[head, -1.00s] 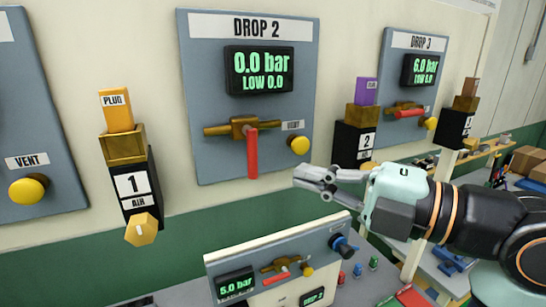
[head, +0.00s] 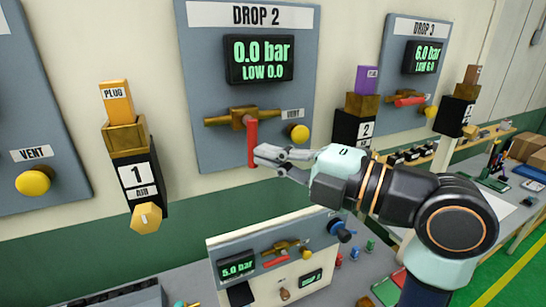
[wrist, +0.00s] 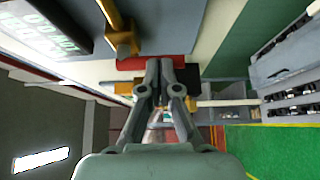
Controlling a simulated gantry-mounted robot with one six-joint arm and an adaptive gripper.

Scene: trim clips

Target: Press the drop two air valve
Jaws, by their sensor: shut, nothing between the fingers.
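The DROP 2 panel (head: 213,140) has a brass valve (head: 222,120) with a red handle (head: 252,150) hanging straight down, across the brass pipe. Its display (head: 259,59) reads 0.0 bar, LOW 0.0. A yellow VENT button (head: 299,134) sits right of the valve. My gripper (head: 258,156) is shut and empty, its fingertips at the lower part of the red handle. In the wrist view the shut fingers (wrist: 165,70) point at the red handle (wrist: 138,63), with the brass valve (wrist: 122,42) beside it. I cannot tell whether the fingertips touch the handle.
A block labelled 1 AIR (head: 135,180) with an orange PLUG piece (head: 117,101) is on the left. The DROP 3 panel (head: 438,45), reading 6.0 bar, and a block labelled 2 (head: 366,131) are to the right. A smaller panel (head: 225,247) reading 5.0 bar stands below my arm.

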